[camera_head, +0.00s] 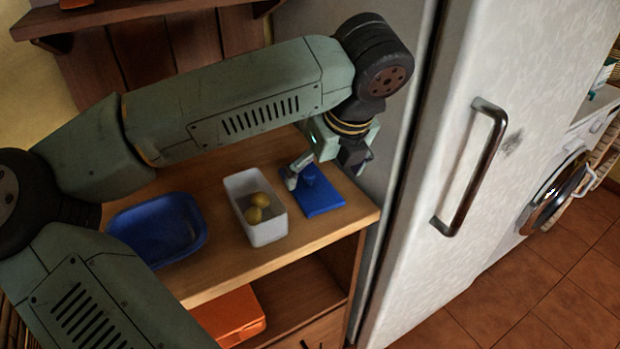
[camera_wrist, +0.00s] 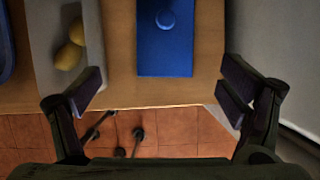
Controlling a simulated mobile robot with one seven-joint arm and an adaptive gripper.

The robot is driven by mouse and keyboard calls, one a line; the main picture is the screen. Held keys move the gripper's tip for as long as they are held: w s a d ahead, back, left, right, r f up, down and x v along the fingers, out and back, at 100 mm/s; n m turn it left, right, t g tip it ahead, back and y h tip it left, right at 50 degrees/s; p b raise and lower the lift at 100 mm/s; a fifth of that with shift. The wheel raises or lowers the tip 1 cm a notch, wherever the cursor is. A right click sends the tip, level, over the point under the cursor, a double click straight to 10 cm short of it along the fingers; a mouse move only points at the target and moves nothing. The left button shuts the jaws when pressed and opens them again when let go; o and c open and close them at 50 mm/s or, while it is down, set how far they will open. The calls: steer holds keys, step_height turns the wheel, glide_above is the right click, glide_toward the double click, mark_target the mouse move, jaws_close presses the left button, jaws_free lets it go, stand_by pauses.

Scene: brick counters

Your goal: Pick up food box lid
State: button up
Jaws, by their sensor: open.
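The food box lid (camera_head: 322,199) is a flat blue rectangle lying on the wooden counter near its right end. In the wrist view the lid (camera_wrist: 165,50) has a round blue knob on top and lies ahead of the fingers. A white box (camera_head: 268,228) stands just left of the lid with yellow round fruit (camera_head: 256,208) inside. My gripper (camera_head: 326,174) is over the lid's far part, and the arm hides some of it. In the wrist view my gripper (camera_wrist: 164,92) has its fingers wide apart with nothing between them.
A blue tray (camera_head: 190,205) sits on the counter at the left. The fridge (camera_head: 490,80) with its metal handle stands close on the right. An orange box (camera_head: 232,315) is on the shelf below.

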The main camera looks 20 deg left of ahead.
mark_target(320, 197)
steer(key=shift+w+a+f, duration=0.15)
steer(key=shift+w+f, duration=0.05)
steer(key=shift+f, duration=0.5)
steer(key=f+p, duration=0.1)
steer(key=f, duration=0.1)
steer(key=w+f+p, duration=0.1)
steer(key=f, duration=0.1)
steer(key=shift+f, duration=0.15)
steer(key=shift+w+a+f, duration=0.1)
steer(key=shift+f, duration=0.35)
steer(key=shift+c, duration=0.6)
steer(key=c, duration=0.9)
steer(key=shift+r, duration=0.1)
